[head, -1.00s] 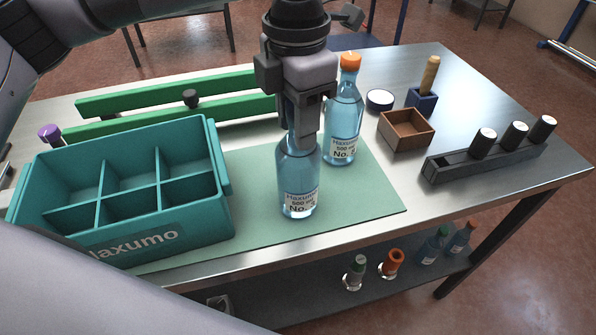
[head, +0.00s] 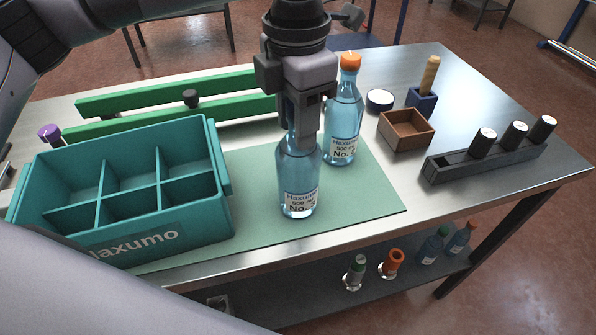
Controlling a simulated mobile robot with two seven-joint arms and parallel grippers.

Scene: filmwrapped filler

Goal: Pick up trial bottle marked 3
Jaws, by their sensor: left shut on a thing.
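A clear blue bottle (head: 298,178) stands upright on the green mat (head: 368,195); its label seems to read No. 3, though the digit is small. My left gripper (head: 303,135) comes down from above and is shut on this bottle's neck, hiding its top. A second blue bottle (head: 343,125) with an orange cap stands just behind and to the right; its label reads No. and a digit I cannot read surely. My right gripper is not in view.
A teal six-compartment crate (head: 222,222), empty, stands left of the bottle. Green rails (head: 160,97) lie behind. A brown box (head: 408,143), blue holder (head: 421,99) and dark rack (head: 450,168) with black-sided cylinders are at right. Bottles stand on the lower shelf (head: 330,305).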

